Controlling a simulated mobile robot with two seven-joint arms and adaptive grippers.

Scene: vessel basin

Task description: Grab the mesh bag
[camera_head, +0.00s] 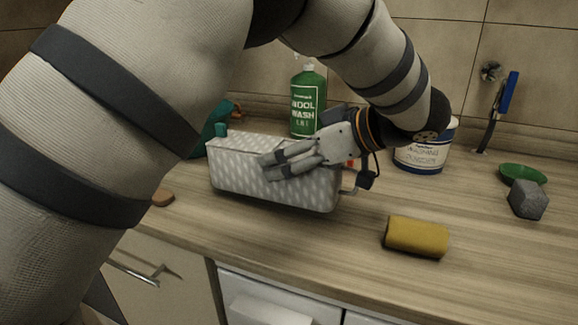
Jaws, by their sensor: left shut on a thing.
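The mesh bag (240,181) is most likely the box-shaped grey thing with a white diamond pattern, the only mesh-like thing in view. It stands on the wooden counter near its front edge. My left gripper (268,166) reaches it from the right, with its fingers across the front face and upper rim. The gripper is shut on it; the exact contact of the fingertips is partly hidden. My right gripper is not in view.
A green wool wash bottle (308,102) stands behind, with a white and blue washing tub (420,155) to its right. A yellow sponge (416,237), a grey stone-like block (528,199) and a green dish (522,174) lie right.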

